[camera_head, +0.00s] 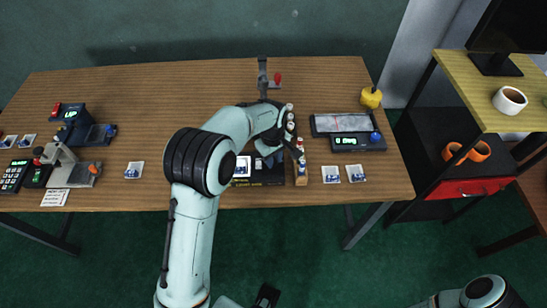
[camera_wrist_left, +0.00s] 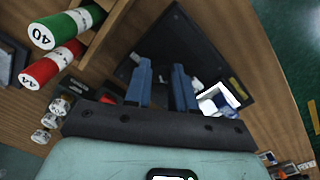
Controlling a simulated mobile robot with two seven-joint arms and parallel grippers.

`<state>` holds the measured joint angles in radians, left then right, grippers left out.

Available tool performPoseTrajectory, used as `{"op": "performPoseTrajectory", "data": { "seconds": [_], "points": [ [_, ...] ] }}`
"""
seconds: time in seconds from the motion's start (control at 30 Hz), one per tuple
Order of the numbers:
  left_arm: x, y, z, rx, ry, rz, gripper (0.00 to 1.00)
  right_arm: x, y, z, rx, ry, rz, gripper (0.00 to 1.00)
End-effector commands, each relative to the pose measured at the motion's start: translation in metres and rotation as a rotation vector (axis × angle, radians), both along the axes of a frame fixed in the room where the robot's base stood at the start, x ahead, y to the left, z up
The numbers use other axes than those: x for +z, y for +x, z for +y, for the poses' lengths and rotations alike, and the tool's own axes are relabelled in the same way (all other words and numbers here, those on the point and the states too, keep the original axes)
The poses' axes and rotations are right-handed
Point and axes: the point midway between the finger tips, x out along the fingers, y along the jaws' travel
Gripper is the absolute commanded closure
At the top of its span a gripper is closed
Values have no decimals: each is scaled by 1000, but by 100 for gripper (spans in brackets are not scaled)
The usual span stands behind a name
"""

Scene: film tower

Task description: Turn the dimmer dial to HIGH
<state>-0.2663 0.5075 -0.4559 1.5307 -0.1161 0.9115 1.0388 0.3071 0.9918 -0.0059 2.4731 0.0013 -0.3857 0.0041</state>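My left gripper (camera_head: 270,157) reaches down over a dark device (camera_head: 262,181) with small yellow lettering at the table's front middle. In the left wrist view its two blue fingers (camera_wrist_left: 164,88) are apart with nothing visible between them, over a black panel (camera_wrist_left: 198,50). A white piece (camera_wrist_left: 222,98) lies beside the right finger. I cannot make out a dial marked HIGH. A blue knob (camera_head: 376,136) sits at the right end of a unit with a lit green readout (camera_head: 351,141).
A wooden rack (camera_head: 300,173) with small canisters stands close right of my left gripper; red (camera_wrist_left: 50,65) and green (camera_wrist_left: 62,30) canisters show. A device reading UP (camera_head: 70,114) and a keypad (camera_head: 14,176) are at left. The table's back middle-left is clear.

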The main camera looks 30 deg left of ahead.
Motion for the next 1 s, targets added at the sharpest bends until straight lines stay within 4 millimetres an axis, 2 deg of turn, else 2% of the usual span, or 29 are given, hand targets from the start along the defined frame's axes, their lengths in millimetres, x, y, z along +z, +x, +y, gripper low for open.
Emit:
{"op": "performPoseTrajectory", "data": {
  "seconds": [0.47, 1.0],
  "points": [
    [1, 0, 0, -72, 0, -1, 100, 3, 1, 0, 0, 0, -1, 52],
    [1, 0, 1, -526, -1, 0, 100, 15, 6, 0, 0, 0, -7, 52]
  ]
}}
